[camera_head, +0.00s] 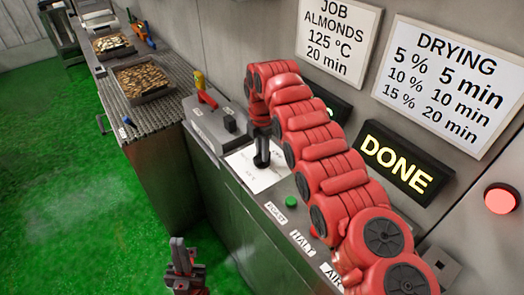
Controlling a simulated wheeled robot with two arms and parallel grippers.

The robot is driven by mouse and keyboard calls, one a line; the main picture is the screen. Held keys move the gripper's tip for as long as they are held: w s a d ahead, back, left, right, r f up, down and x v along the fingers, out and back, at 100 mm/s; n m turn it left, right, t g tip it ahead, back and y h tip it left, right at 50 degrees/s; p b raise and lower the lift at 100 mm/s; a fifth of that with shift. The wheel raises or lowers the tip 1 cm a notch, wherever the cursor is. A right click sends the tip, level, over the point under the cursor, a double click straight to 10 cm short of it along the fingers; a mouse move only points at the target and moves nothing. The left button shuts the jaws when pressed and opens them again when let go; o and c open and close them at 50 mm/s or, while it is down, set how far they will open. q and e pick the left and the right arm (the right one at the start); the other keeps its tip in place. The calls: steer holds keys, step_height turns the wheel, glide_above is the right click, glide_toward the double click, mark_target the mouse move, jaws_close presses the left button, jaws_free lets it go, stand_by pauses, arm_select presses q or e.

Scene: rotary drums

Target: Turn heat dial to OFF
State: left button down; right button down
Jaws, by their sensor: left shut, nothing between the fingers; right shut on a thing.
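My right gripper (262,150) reaches down from the red arm onto a white labelled plate (262,180) on the steel console. It is shut on a dial there, which its dark fingers mostly hide. The plate's print is too small to read, so I cannot tell where the dial points. My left gripper (181,250) is shut and empty, low in front of the console, well apart from the plate.
A grey box (212,127) with a red and yellow lever (204,90) stands beyond the plate. A green button (291,202) is nearer. A lit DONE sign (400,165) and a red lamp (501,199) are on the wall. Trays of nuts (143,78) lie on the far bench.

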steer(key=c, duration=0.8)
jaws_free()
steer(key=shift+o, duration=0.2)
steer(key=shift+w+r, duration=0.1)
steer(key=shift+r, duration=0.45)
step_height(320, 180, up, 4)
steer(key=shift+a+r+p, duration=0.15)
steer(key=shift+r+p, duration=0.05)
steer(key=shift+p, duration=0.7)
step_height(320, 180, up, 12)
steer(key=p, duration=1.2)
